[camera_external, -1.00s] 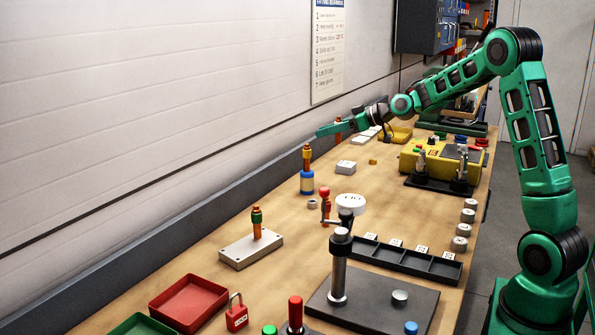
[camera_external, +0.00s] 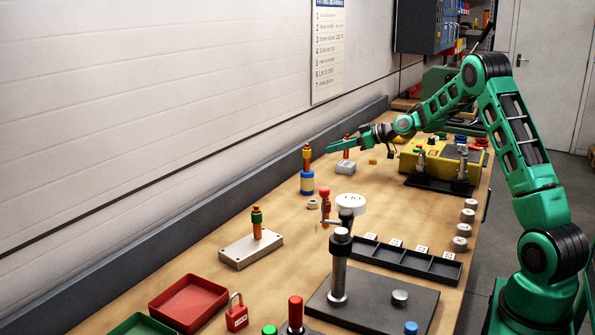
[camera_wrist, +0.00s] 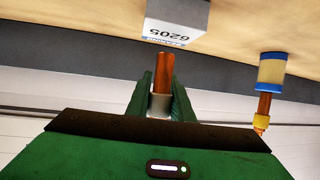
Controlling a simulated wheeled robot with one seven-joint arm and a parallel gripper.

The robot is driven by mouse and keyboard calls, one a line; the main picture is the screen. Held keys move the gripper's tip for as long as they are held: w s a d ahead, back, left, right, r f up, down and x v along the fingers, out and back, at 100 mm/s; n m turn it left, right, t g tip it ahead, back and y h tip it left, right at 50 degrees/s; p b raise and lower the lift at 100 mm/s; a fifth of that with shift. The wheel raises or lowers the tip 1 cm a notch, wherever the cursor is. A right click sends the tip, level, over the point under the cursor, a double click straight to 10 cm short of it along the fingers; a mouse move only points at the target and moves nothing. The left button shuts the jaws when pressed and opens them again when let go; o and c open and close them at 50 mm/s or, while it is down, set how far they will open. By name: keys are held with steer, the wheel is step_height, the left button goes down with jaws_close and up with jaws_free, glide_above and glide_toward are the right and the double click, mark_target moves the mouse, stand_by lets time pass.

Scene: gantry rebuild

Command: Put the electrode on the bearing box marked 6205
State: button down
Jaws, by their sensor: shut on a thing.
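The bearing box marked 6205 (camera_external: 345,168) is a small pale grey block on the bench. In the wrist view the box (camera_wrist: 178,22) shows its label upside down, just beyond my fingertips. My gripper (camera_external: 338,146) is over the box in the external view and is shut on a copper-coloured electrode. In the wrist view the electrode (camera_wrist: 161,72) stands out between the two green fingers of my gripper (camera_wrist: 160,97), with a silvery part near the jaws.
A white ring (camera_external: 312,204) and a press (camera_external: 338,270) are nearer. A yellow unit (camera_external: 432,163) stands right.

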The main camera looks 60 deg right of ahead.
steer(key=shift+f, duration=0.8)
steer(key=c, duration=1.6)
jaws_free()
steer(key=shift+f, duration=0.15)
steer(key=shift+o, duration=0.2)
steer(key=shift+s+r, duration=0.3)
steer(key=v, duration=1.1)
steer(key=shift+s, duration=0.15)
steer(key=shift+d, duration=0.1)
